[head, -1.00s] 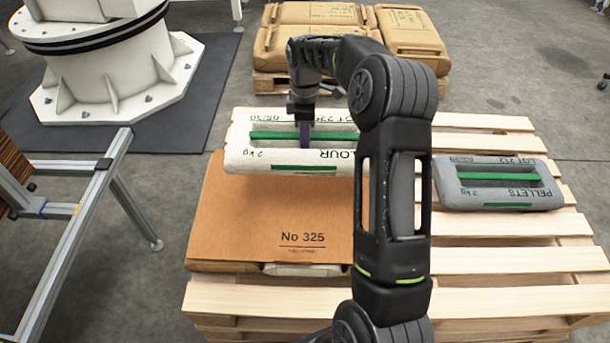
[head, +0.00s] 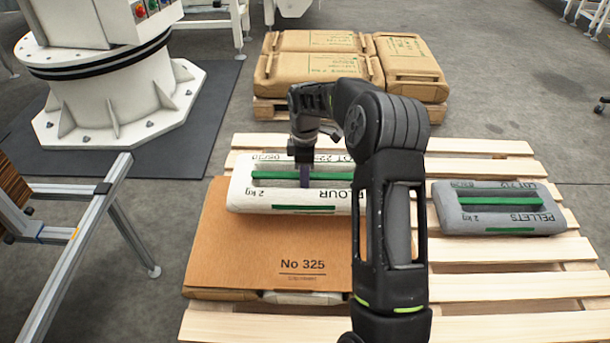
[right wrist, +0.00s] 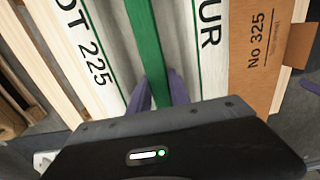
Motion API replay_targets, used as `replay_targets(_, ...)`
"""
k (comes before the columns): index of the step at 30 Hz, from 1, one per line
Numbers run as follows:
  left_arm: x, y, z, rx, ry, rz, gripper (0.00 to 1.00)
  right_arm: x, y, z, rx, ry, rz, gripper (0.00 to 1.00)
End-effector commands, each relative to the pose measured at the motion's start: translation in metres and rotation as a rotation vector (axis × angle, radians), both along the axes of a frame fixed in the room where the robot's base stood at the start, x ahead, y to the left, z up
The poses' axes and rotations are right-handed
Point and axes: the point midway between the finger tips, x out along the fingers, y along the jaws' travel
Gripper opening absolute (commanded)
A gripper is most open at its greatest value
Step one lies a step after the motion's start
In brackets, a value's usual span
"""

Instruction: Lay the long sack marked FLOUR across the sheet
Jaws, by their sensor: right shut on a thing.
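The long white sack marked FLOUR (head: 268,198), with green stripes and a green grip bar, lies crosswise over the far part of the brown sheet (head: 235,240) marked No 325. My right gripper (head: 305,180) points down and is shut on the sack's green bar. In the right wrist view its purple fingers (right wrist: 160,95) sit on both sides of the bar, with the sack (right wrist: 205,75) below and the sheet (right wrist: 255,60) beside it. I cannot tell whether the sack touches the sheet. My arm hides the sack's right end. My left gripper is not in view.
The sheet covers sacks on a wooden pallet (head: 500,277). A grey PELLETS sack (head: 530,222) lies on the pallet's right side. Brown sacks (head: 315,70) sit on a pallet behind. A metal frame (head: 95,215) and a white machine base (head: 110,95) stand left.

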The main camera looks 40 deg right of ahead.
Motion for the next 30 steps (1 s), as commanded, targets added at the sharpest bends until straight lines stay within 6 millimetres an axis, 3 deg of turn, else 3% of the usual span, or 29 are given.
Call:
replay_targets(12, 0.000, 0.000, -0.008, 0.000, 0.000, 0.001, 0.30, 0.002, 0.000, -0.042, -0.001, -0.004, 0.000, 0.00)
replay_targets(26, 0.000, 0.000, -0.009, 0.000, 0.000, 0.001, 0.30, 0.002, -0.001, -0.047, -0.002, -0.007, 0.000, 0.00)
replay_targets(27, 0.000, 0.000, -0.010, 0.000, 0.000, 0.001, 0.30, 0.000, 0.000, -0.051, 0.001, 0.001, 0.000, 0.26)
replay_targets(30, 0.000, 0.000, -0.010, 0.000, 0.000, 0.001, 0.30, 0.000, 0.000, -0.050, 0.001, 0.001, 0.000, 0.34)
